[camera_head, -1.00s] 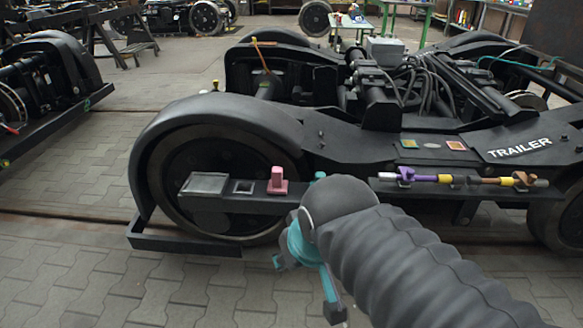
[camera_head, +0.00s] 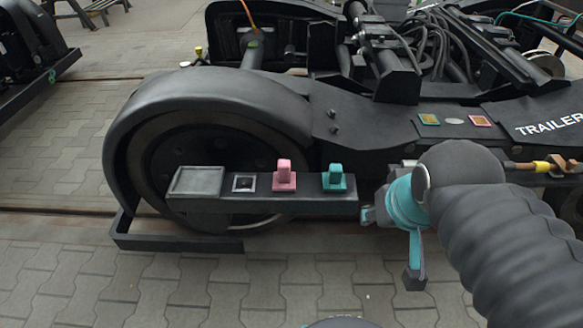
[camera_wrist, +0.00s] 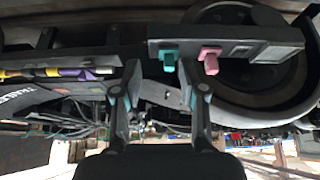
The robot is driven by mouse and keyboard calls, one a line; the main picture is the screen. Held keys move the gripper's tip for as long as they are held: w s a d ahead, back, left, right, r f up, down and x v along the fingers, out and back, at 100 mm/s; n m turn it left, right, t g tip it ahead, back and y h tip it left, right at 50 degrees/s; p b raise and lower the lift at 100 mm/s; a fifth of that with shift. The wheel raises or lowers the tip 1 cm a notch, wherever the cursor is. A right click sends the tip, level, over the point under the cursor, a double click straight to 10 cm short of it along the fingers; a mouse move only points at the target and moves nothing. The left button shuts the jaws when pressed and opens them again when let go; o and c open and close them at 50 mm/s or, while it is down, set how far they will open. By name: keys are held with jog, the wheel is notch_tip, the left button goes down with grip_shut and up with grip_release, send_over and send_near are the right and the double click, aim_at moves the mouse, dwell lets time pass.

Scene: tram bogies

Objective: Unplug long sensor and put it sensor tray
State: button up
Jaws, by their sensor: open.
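On the ledge beside the wheel stand a pink block-shaped plug (camera_head: 284,178) and a similar teal one (camera_head: 335,180); both also show in the upside-down wrist view, pink (camera_wrist: 209,58) and teal (camera_wrist: 170,60). I cannot tell which piece is the long sensor. A shallow grey tray (camera_head: 197,182) sits at the ledge's left end. A purple and yellow rod (camera_wrist: 62,73) lies along the bogie in the wrist view; a brown and yellow piece (camera_head: 524,167) shows in the head view. My gripper (camera_wrist: 167,82) is open and empty, its fingers apart below the teal plug in the wrist picture.
A small square socket (camera_head: 243,184) lies between the tray and the pink plug. The round wheel cover (camera_head: 215,105) and the frame labelled TRAILER (camera_head: 548,124) bound the area behind. The paved floor (camera_head: 190,285) in front is clear.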

jog(key=o, duration=0.4)
jog(key=shift+w, duration=0.1)
jog(key=shift+c, duration=0.2)
jog(key=g+b, duration=0.6)
jog(key=b, duration=0.1)
send_over(284, 162)
jog(key=f, duration=0.8)
jog(key=shift+s+d+f, duration=0.2)
jog(key=shift+s+f, duration=0.05)
jog(key=shift+w+a+f, duration=0.15)
jog(key=shift+w+a, duration=0.05)
